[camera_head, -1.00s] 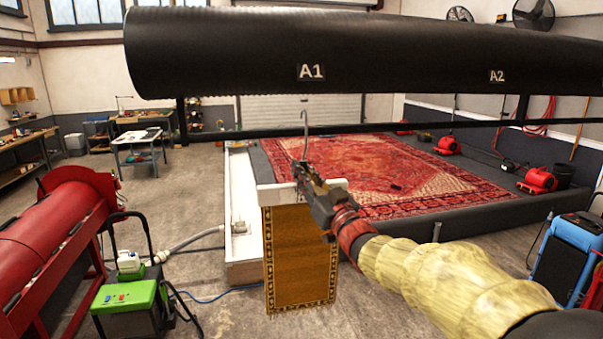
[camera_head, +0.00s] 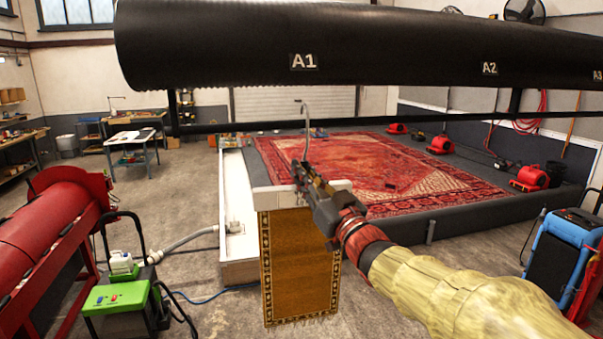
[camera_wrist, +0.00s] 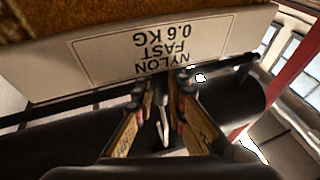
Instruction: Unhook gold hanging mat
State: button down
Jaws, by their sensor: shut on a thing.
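The gold mat (camera_head: 300,265) with a patterned border hangs upright below a pale hanger bar (camera_head: 270,198). A thin metal hook (camera_head: 306,125) rises from the bar, its curved top showing above the dark rail (camera_head: 240,128) in the picture. I cannot tell whether it touches the rail. My gripper (camera_head: 303,176) is shut on the hook's stem just above the bar. In the wrist view, the bar (camera_wrist: 60,75) carries a "NYLON FAST 0.6 KG" label, and the stem (camera_wrist: 165,120) shows between my fingers. The mat's edge (camera_wrist: 80,15) is at the top.
A large black tube (camera_head: 400,50) marked A1, A2 and A3 runs overhead. A red patterned rug (camera_head: 380,165) lies in the washpit behind. A red cylinder machine (camera_head: 50,230) and green unit (camera_head: 125,302) stand left; a blue machine (camera_head: 563,250) stands right.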

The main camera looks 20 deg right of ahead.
jog(key=shift+s+b, duration=0.55)
jog(key=shift+s, duration=2.05)
